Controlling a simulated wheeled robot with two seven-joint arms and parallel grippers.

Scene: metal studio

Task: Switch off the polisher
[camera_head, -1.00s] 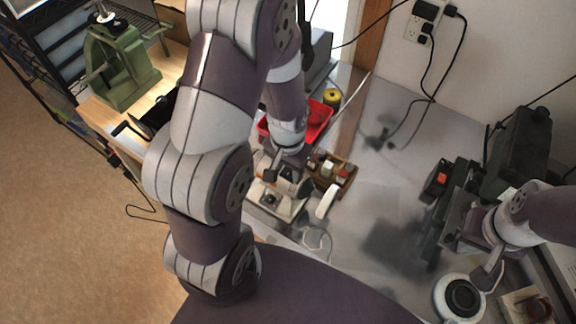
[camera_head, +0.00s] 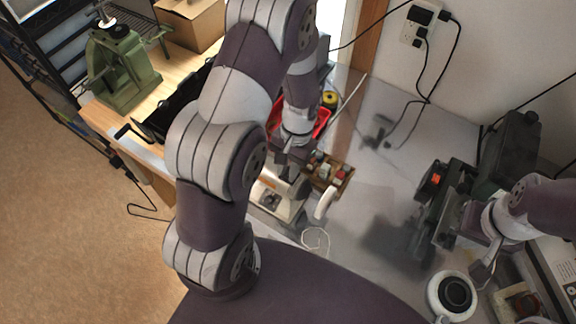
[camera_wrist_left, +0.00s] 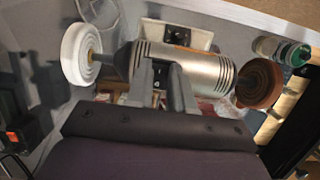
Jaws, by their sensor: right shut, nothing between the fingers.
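The polisher (camera_wrist_left: 195,68) shows in the left wrist view as a silver motor body with a white wheel (camera_wrist_left: 80,54) at its left end and a brown wheel (camera_wrist_left: 260,84) at its right end. Its pale base panel carries a dark knob (camera_wrist_left: 178,36). In the head view its white wheel (camera_head: 324,204) and pale base (camera_head: 278,199) show, with my arm hiding much of the rest. My left gripper (camera_wrist_left: 160,68) is open, its fingers apart in front of the motor body; contact cannot be told. My right gripper (camera_head: 481,272) is shut and empty at the right.
A wooden box of small items (camera_head: 338,178) and a red tray (camera_head: 322,119) lie close to the polisher. A dark machine (camera_head: 430,182) stands on the bench at right, and a round white-rimmed object (camera_head: 452,294) lies near my right gripper. The grey bench middle looks clear.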

